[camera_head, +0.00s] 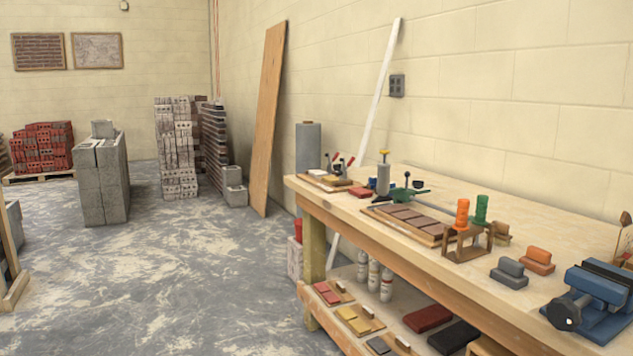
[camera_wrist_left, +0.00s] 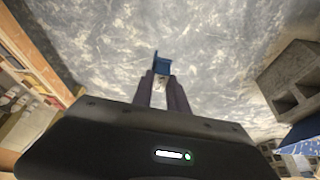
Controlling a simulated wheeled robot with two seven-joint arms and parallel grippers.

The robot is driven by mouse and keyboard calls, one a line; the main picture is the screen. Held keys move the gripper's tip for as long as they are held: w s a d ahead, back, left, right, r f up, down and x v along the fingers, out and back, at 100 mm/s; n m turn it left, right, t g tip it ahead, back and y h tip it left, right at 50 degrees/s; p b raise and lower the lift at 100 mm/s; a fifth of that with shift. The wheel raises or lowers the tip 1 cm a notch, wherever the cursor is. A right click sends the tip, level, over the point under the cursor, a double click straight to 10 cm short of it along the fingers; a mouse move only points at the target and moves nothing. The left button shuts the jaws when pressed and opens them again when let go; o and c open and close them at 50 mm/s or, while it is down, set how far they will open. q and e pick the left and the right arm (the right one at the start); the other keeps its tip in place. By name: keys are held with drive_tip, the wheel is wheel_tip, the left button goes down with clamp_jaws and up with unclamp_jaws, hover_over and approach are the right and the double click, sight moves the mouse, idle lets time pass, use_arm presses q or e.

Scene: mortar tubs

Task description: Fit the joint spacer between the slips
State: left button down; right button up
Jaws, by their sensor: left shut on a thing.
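My left gripper (camera_wrist_left: 162,80) shows in the left wrist view, shut on a small blue piece, which I take to be the joint spacer (camera_wrist_left: 162,62). It is held over the bare floor, away from the workbench. In the head view, a board with brown slips (camera_head: 415,217) lies on the workbench. The gaps between the slips are too small to judge. Neither gripper shows in the head view.
The workbench (camera_head: 570,205) holds a wooden rack (camera_head: 468,246) with orange and green pieces, a blue vise (camera_head: 590,298), and grey (camera_head: 510,273) and orange (camera_head: 538,260) blocks. A leaning plank (camera_head: 265,115) stands behind. Open floor (camera_head: 190,260) lies left of the workbench.

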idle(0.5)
use_arm(q)
drive_tip(key=w+d+r+m+p, duration=0.1)
drive_tip(key=d+r+p, duration=0.4)
drive_tip(key=r+p, duration=0.3)
drive_tip(key=w+d+r+m+h+p, duration=0.1)
drive_tip(key=w+d+r+p, duration=0.1)
drive_tip(key=d+r+p, duration=0.4)
drive_tip(key=w+d+r+m+p, duration=0.1)
drive_tip(key=d+r+p, duration=0.5)
drive_tip(key=r+p, duration=0.4)
wheel_tip(320, 180, up, 2)
drive_tip(key=shift+w+d+r+m+p, duration=0.15)
drive_tip(key=shift+w+m+p, duration=0.1)
drive_tip(key=shift+m+p, duration=0.15)
